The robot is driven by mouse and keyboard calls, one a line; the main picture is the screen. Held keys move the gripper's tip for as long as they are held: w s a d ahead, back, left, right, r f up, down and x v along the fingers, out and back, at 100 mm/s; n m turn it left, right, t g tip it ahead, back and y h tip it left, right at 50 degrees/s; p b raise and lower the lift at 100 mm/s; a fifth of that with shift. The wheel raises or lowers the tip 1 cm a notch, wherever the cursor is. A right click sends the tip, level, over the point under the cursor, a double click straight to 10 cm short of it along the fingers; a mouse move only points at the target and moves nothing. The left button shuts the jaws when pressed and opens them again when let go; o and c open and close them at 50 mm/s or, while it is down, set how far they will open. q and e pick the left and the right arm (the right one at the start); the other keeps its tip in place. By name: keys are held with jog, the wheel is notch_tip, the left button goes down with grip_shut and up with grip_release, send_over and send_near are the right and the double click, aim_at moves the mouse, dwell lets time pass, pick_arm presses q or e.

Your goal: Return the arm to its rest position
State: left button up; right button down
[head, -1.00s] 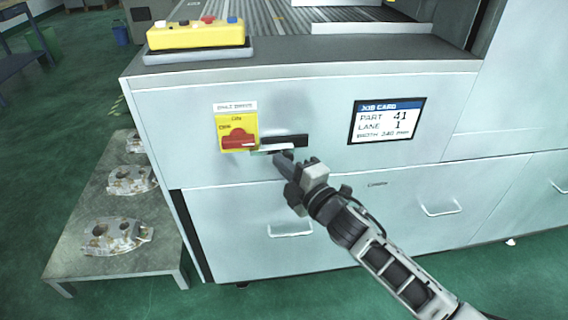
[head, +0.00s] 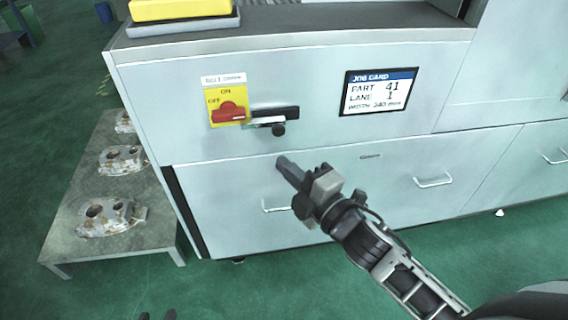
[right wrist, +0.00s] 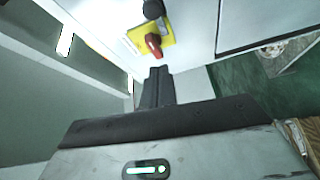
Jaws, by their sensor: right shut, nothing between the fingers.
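My right gripper (head: 284,163) is shut and empty. Its arm comes in from the lower right in the head view, and its fingertips are below the panel's handle, apart from it. In the right wrist view its shut fingers (right wrist: 157,84) point toward the red switch (right wrist: 153,42). In the head view the red rotary switch (head: 228,112) sits on a yellow plate, its grip roughly horizontal. Beside it is a dark slot with a silver lever and black knob (head: 278,128).
The grey cabinet (head: 140,90) has drawers with handles and a job card (head: 378,92) reading part 41, lane 1. A low table (head: 75,185) at left carries several castings (head: 108,216). Green floor (head: 300,285) is clear in front of the cabinet.

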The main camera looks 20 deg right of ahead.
dwell(0.3)
jog(key=s+a+f+m+g+h, duration=0.2)
jog(key=s+f+m+g, duration=0.5)
jog(key=s+f+m, duration=0.6)
jog(key=f+m, duration=0.1)
jog(key=m, duration=0.3)
jog(key=shift+s+a+m, duration=0.25)
jog(key=shift+a+m, duration=0.15)
